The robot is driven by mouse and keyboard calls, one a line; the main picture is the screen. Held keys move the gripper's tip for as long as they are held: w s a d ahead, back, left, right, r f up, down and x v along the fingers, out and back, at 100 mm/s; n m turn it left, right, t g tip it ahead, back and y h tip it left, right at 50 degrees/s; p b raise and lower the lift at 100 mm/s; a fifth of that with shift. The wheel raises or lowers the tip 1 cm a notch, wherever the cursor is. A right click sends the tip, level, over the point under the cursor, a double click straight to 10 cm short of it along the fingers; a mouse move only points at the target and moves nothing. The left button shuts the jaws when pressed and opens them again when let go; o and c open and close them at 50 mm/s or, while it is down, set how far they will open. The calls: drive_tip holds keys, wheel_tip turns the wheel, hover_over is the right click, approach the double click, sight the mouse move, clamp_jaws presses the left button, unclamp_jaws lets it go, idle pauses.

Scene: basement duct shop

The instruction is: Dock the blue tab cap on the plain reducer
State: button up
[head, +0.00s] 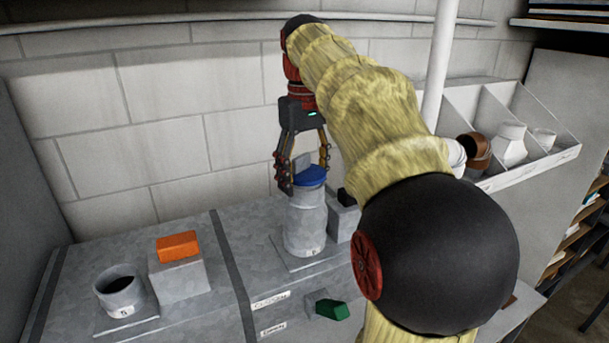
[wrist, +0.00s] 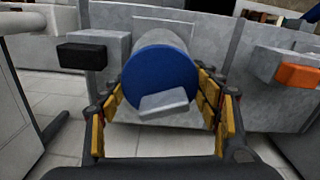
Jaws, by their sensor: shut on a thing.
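The blue tab cap (head: 313,176) is a blue disc with a grey tab on top. It is at the mouth of a grey reducer (head: 304,228), which stands upright on a flat plate. In the wrist view the cap (wrist: 160,72) faces me, with the reducer (wrist: 160,34) behind it. My gripper (head: 306,180) has one finger on each side of the cap and is shut on it; the fingers also flank it in the wrist view (wrist: 163,90). I cannot tell whether the cap is fully seated or slightly above the rim.
An orange block (head: 178,246) on a grey box and an open grey collar (head: 121,290) stand to the left. A black block (head: 346,197) on a grey box is close right of the reducer. A green block (head: 332,309) is in front. A white bin rack (head: 530,165) stands right.

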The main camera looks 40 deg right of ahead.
sight(305, 171)
drive_tip(key=shift+f+b, duration=0.3)
drive_tip(key=shift+f, duration=0.2)
drive_tip(key=o, duration=0.9)
drive_tip(key=shift+r+p, duration=0.9)
drive_tip(key=shift+r, duration=4.6)
